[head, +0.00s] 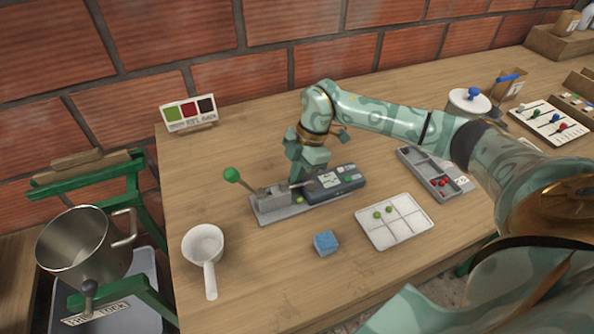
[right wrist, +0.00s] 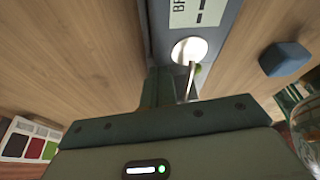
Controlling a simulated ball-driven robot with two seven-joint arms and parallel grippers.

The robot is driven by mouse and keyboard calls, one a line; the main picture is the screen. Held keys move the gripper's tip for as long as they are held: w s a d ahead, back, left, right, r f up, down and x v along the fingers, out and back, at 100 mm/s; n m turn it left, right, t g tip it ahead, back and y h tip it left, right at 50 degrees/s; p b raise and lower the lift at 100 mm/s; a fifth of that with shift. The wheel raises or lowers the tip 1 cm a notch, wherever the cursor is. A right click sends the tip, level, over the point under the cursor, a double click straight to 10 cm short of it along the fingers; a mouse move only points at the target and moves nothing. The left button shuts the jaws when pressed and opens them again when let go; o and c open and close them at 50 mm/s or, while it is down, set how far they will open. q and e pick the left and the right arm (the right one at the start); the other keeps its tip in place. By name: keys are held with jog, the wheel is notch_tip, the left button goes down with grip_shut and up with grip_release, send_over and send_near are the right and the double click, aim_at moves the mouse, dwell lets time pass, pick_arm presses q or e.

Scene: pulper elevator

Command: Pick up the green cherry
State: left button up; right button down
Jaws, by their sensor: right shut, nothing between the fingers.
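My right gripper (head: 291,182) reaches down over the small grey device (head: 268,212) with the green-knobbed lever (head: 232,174). Its fingers are shut and empty. A green cherry (head: 299,200) shows beside the fingers, low on the device. In the right wrist view, a sliver of green (right wrist: 198,70) shows at the edge of a pale round pan (right wrist: 188,49), partly hidden by a thin metal piece and the fingers (right wrist: 168,88). My left gripper is not in view.
A blue block (head: 326,242) and a white scoop (head: 204,245) are in front. A grey divided tray (head: 420,165) holds red cherries. A colour card (head: 189,112) stands behind. Bare table lies at the front.

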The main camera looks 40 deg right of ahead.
aim_at(332, 183)
jog(key=d, duration=0.3)
jog(key=d+p, duration=0.1)
jog(key=d, duration=0.3)
jog(key=shift+s+d, duration=0.2)
jog(key=shift+d, duration=0.05)
jog(key=shift+r+p, duration=0.1)
jog(key=shift+p, duration=0.2)
